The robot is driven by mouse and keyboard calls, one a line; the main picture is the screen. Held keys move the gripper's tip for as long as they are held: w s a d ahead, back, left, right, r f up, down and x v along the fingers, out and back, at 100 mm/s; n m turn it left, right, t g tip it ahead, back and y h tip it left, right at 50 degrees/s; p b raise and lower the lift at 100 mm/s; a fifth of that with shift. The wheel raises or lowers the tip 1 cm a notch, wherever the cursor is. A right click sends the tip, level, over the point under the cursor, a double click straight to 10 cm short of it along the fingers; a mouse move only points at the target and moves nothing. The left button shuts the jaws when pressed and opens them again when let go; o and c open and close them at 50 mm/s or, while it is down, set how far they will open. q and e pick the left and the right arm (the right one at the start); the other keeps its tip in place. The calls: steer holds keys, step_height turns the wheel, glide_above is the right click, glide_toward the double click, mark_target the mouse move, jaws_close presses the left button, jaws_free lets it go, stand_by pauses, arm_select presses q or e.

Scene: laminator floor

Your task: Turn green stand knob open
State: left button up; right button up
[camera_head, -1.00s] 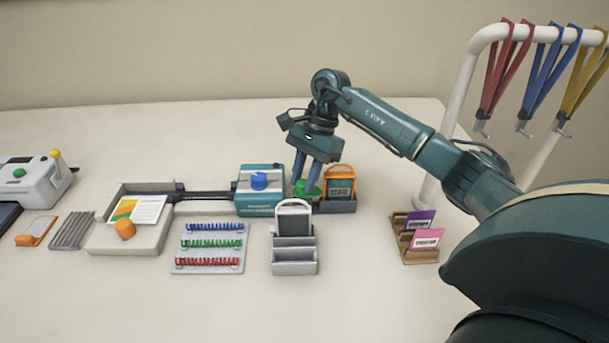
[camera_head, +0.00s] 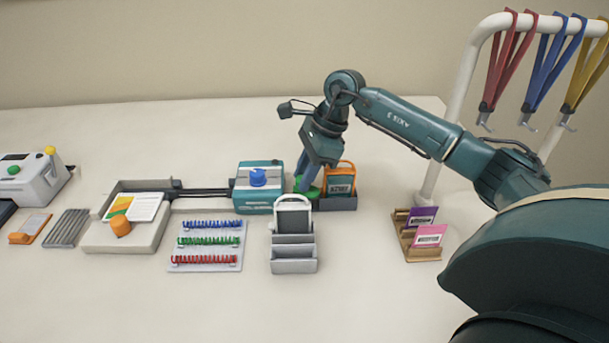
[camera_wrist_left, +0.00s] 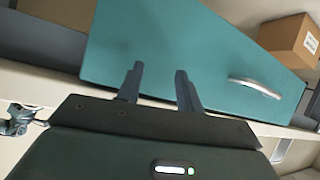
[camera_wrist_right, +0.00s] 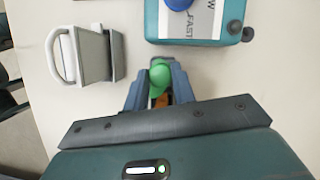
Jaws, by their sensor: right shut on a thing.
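The green knob (camera_head: 312,192) is on the stand (camera_head: 338,204) just right of the teal machine (camera_head: 258,200). My right gripper (camera_head: 308,178) points down at the knob, with its fingers on either side of it. In the right wrist view the green knob (camera_wrist_right: 161,76) sits between the two blue-grey fingertips, and the right gripper (camera_wrist_right: 158,88) is shut on it. An orange-framed card (camera_head: 341,180) stands in the stand beside the fingers. My left gripper (camera_wrist_left: 159,84) shows in the left wrist view, fingers apart and empty, before a teal panel (camera_wrist_left: 190,60).
A grey holder (camera_head: 294,252) with a white-framed card stands in front of the knob. A spiral rack (camera_head: 207,258) lies to its left. A wooden card stand (camera_head: 417,246) is at the right, below a white rail (camera_head: 456,110) with hanging straps. Bare table lies in front.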

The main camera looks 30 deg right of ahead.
steer(key=shift+m+t, duration=0.4)
steer(key=shift+m, duration=0.6)
steer(key=m+h+b, duration=0.1)
steer(key=m, duration=0.1)
steer(key=m+t+b, duration=0.1)
steer(key=m, duration=0.2)
steer(key=shift+s+a+t+h, duration=0.1)
steer(key=shift+s+t+h, duration=0.05)
steer(key=shift+t+h, duration=0.2)
steer(key=m+h, duration=0.1)
steer(key=m, duration=0.1)
steer(key=shift+m+b, duration=0.3)
steer(key=shift+b, duration=0.05)
arm_select(q)
steer(key=shift+d+f+n, duration=0.2)
steer(key=shift+f+n, duration=0.1)
steer(key=shift+f, duration=0.55)
arm_select(e)
steer(key=shift+a+m+t+h, duration=0.1)
steer(key=shift+m+t+h, duration=0.15)
steer(key=shift+m, duration=0.65)
arm_select(q)
steer(key=shift+f+b, duration=0.1)
steer(key=shift+b, duration=0.2)
arm_select(e)
steer(key=shift+m, duration=0.3)
arm_select(q)
steer(key=shift+f, duration=0.1)
arm_select(e)
steer(key=o, duration=1)
